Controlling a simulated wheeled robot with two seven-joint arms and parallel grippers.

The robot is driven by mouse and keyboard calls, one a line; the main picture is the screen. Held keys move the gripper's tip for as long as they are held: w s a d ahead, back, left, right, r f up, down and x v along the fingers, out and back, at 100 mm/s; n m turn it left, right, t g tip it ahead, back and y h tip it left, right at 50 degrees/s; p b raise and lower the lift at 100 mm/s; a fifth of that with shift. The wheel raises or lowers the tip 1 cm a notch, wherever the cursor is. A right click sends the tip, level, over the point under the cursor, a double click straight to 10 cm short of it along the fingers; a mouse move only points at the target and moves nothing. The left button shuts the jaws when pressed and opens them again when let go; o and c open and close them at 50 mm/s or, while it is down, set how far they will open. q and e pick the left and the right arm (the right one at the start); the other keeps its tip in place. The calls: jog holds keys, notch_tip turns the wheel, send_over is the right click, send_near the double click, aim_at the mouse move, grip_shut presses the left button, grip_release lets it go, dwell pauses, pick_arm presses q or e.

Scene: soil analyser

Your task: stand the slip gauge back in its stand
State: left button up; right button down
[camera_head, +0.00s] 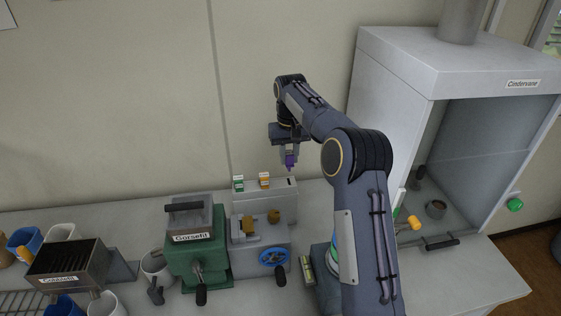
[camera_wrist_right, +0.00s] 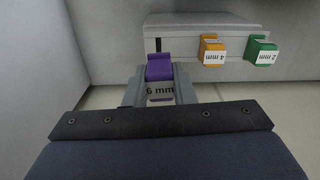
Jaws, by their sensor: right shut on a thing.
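My right gripper (camera_head: 290,155) is shut on a purple slip gauge (camera_head: 290,161) labelled "6 mm". In the right wrist view the purple gauge (camera_wrist_right: 159,68) sits between the fingers of my right gripper (camera_wrist_right: 159,88). The gauge stand (camera_head: 262,203) is a grey block at the back of the bench. It bears a green gauge (camera_head: 238,183), labelled "2 mm", and an orange gauge (camera_head: 264,180), labelled "4 mm". A dark empty slot (camera_head: 288,182) is at the stand's right end. The held gauge is above that end, apart from the stand in the head view. My left gripper is out of view.
In front of the stand is a grey device with a blue handwheel (camera_head: 273,257). A green "Gorsefil" machine (camera_head: 198,257) stands to its left. A white "Cindervane" hood (camera_head: 400,75) is on the right. The wall is close behind the stand.

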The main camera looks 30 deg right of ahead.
aim_at(290, 166)
jog(key=shift+d+r+m, duration=0.1)
jog(key=shift+d+m, duration=0.1)
jog(key=shift+m, duration=0.1)
jog(key=shift+f+b, duration=1)
jog(key=shift+f, duration=1.15)
jog(key=shift+p, duration=0.3)
